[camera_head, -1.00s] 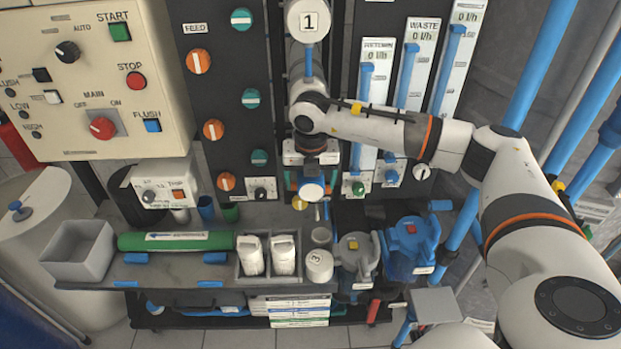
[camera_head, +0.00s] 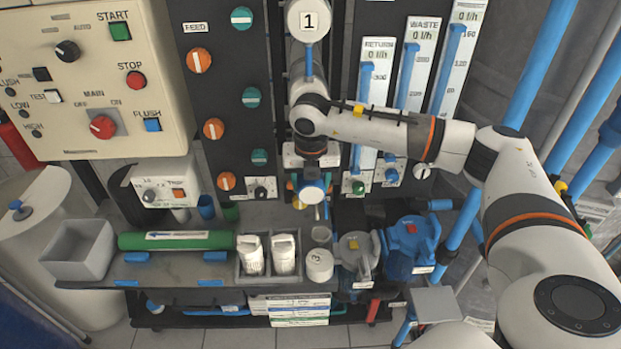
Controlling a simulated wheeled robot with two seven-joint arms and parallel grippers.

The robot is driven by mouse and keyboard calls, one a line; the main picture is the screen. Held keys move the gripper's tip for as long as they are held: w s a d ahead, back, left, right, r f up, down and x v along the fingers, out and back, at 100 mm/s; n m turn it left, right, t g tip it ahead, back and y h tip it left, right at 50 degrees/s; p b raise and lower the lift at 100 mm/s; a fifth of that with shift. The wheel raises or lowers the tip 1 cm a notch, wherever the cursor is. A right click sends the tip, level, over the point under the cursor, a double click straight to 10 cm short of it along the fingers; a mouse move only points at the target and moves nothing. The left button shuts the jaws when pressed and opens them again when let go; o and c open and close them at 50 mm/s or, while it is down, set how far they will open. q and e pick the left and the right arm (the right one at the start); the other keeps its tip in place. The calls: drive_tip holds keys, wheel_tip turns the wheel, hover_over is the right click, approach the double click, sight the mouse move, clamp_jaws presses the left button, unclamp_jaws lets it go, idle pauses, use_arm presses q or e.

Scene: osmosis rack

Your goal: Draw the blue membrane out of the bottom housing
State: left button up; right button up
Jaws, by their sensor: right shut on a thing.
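My right gripper (camera_head: 312,179) hangs below its wrist, in front of the dark rack column. It is shut on the blue membrane (camera_head: 312,195), whose pale round end with a blue edge faces me. The bottom housing is hidden behind the gripper and wrist, so I cannot tell how far the membrane sticks out. A white cap marked 3 (camera_head: 319,265) stands on the bench below. My left gripper is not in view.
A green tube (camera_head: 176,240) lies on blue rests on the bench, beside a grey bin (camera_head: 78,250). White canisters (camera_head: 268,254) stand in a tray. A grey pump (camera_head: 356,249) and a blue pump (camera_head: 409,243) stand at right. Housing 1 (camera_head: 308,21) is above.

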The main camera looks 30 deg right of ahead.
drive_tip(key=s+a, duration=0.5)
drive_tip(key=s, duration=0.4)
drive_tip(key=shift+s+a+b, duration=0.15)
drive_tip(key=shift+a+b, duration=0.15)
drive_tip(key=shift+b, duration=0.1)
idle(1.9)
drive_tip(key=o, duration=1.3)
wheel_tip(320, 180, up, 12)
drive_tip(key=s+a+b, duration=0.1)
drive_tip(key=shift+s+b, duration=0.25)
drive_tip(key=shift+b, duration=0.15)
drive_tip(key=shift+f, duration=0.1)
